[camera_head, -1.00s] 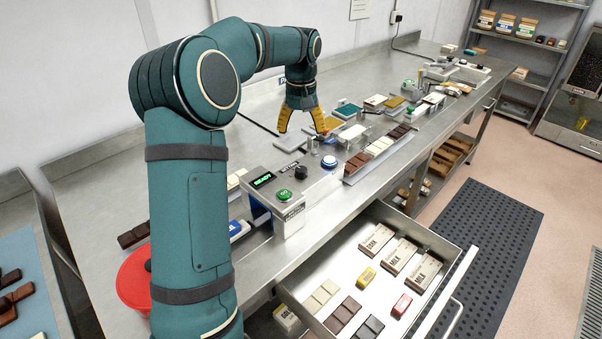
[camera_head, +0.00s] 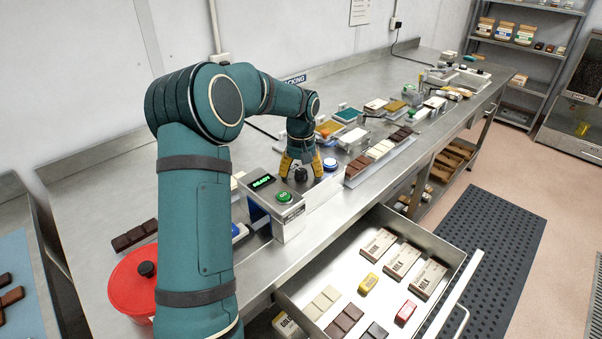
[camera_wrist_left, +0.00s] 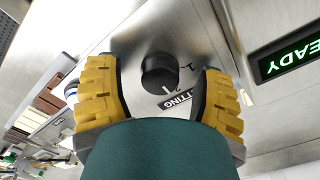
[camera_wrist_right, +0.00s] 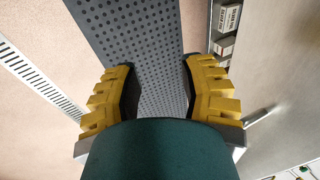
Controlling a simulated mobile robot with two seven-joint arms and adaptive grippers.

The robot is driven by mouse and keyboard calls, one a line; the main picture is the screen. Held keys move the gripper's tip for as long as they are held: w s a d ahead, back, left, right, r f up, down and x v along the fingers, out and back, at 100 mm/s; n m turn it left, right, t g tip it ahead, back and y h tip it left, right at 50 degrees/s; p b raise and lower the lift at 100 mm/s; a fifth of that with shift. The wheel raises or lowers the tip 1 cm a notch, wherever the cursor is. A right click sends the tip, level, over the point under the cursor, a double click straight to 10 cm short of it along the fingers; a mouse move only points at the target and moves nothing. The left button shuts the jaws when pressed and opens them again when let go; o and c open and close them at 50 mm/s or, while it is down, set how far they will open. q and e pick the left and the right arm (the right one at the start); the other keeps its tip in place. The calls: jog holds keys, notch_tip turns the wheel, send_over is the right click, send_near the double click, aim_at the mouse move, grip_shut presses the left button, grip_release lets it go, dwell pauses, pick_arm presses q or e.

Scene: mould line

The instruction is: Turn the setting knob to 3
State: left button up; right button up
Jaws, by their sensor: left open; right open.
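The black setting knob (camera_head: 300,174) stands on the metal control box beside the green GO button (camera_head: 284,196) and the lit READY display (camera_head: 263,182). In the left wrist view the knob (camera_wrist_left: 159,73) lies between the fingers, with a white pointer line on its side and the partly covered SETTING label (camera_wrist_left: 178,99). My right gripper (camera_wrist_right: 161,85) is open and empty above the floor.
Chocolate moulds and bars line the steel table (camera_head: 120,200) further back. An open drawer (camera_head: 345,265) with boxes and bars juts out in front. A red pot (camera_head: 135,285) stands near my left arm.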

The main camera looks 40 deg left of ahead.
pick_arm(q)
jog(key=shift+o, duration=0.2)
grip_shut()
jog(key=shift+r+m+p, duration=0.1)
jog(key=shift+m+p, duration=0.55)
jog(key=shift+m, duration=0.05)
jog(key=m+p, duration=0.2)
jog(key=m, duration=0.1)
jog(key=m+p, duration=0.2)
jog(key=m, duration=0.2)
jog(key=shift+m, duration=0.4)
jog(key=shift+m+p, duration=0.6)
jog(key=shift+m, duration=0.6)
jog(key=shift+f+m, duration=0.2)
jog(key=shift+m, duration=0.1)
